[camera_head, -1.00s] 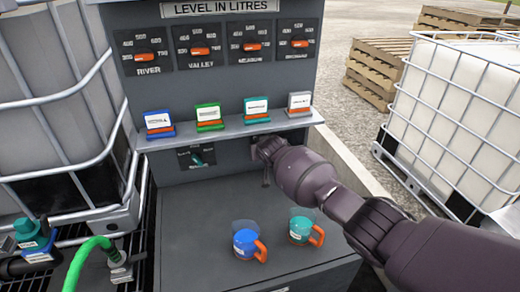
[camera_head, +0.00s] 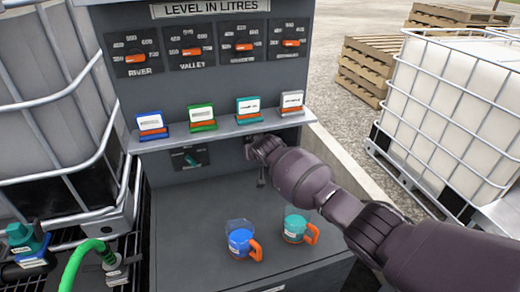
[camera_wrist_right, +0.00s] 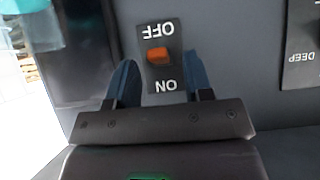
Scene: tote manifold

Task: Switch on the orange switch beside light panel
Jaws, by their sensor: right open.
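The orange switch (camera_wrist_right: 158,54) shows in the right wrist view on a dark plate on the grey panel wall. The plate's lettering appears upside down, with OFF at the top and ON at the bottom. I cannot tell which way the switch is set. My right gripper (camera_wrist_right: 160,72) is open and empty, one finger on each side of the plate; contact cannot be told. In the head view my right gripper (camera_head: 256,150) is under the shelf and hides the switch. I cannot make out a light panel. My left gripper is not in view.
A shelf (camera_head: 222,131) with several coloured label holders juts out above my right gripper. A dial plate (camera_head: 189,160) is to its left. Blue (camera_head: 240,240) and teal (camera_head: 294,227) jugs with orange handles stand on the counter below. Caged white tanks flank the console.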

